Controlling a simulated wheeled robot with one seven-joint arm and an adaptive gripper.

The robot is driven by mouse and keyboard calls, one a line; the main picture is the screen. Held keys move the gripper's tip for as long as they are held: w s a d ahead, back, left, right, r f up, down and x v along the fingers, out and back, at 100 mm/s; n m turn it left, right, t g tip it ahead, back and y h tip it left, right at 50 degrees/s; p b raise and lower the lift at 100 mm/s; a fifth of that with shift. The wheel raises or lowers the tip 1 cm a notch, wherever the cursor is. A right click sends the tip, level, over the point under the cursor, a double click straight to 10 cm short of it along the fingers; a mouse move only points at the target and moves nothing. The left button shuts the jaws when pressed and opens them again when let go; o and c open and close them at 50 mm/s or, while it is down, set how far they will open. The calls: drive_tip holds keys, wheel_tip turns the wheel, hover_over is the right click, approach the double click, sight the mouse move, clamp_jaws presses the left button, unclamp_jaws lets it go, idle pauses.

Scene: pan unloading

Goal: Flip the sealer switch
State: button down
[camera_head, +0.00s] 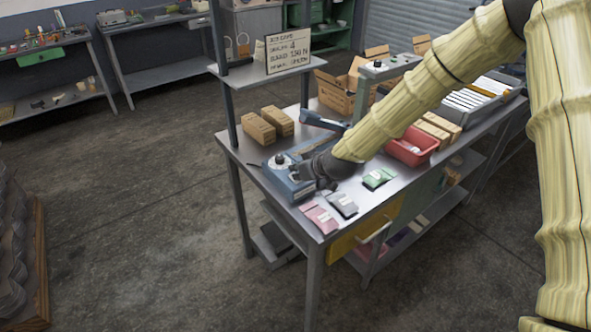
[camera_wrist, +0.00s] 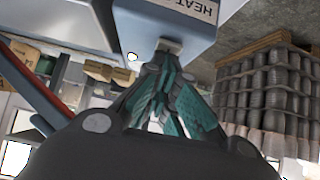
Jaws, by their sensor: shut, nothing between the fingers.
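The blue heat sealer (camera_head: 281,179) sits on the near left part of the steel workbench (camera_head: 237,151), with a round dial (camera_head: 282,160) on its box. Its raised dark blue arm (camera_head: 323,121) stands toward the back. My gripper (camera_head: 325,184) is at the right front side of the sealer box. In the wrist view, the fingertips (camera_wrist: 167,57) meet just at the edge of the grey sealer box (camera_wrist: 160,22), which carries a "HEAT" label. Nothing is held. I cannot make out the switch; a small pale spot (camera_wrist: 132,57) shows beside the fingers. Whether the fingers touch the box is unclear.
Pink (camera_head: 320,219), grey (camera_head: 343,205) and green (camera_head: 378,178) packets lie along the bench front. Small cardboard boxes (camera_head: 259,129) stand behind the sealer, beneath a shelf with a sign (camera_head: 288,51).

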idle(0.3)
drive_tip(key=r, duration=0.1)
drive_tip(key=r+p, duration=0.1)
drive_tip(key=r, duration=0.1)
drive_tip(key=r+p, duration=0.1)
drive_tip(key=shift+s+d+r, duration=0.25)
drive_tip(key=shift+s, duration=0.05)
drive_tip(key=shift+s+d+b, duration=0.15)
drive_tip(key=shift+s+b, duration=0.15)
drive_tip(key=shift+b, duration=0.1)
drive_tip(key=b+v, duration=0.3)
drive_tip(key=v, duration=0.6)
drive_tip(key=shift+d+f, duration=0.15)
drive_tip(key=shift+f+b, duration=0.1)
drive_tip(key=shift+b, duration=0.25)
drive_tip(key=b, duration=0.4)
drive_tip(key=shift+w+a+f+b, duration=0.2)
drive_tip(key=shift+w+b, duration=0.15)
drive_tip(key=shift+b, duration=0.05)
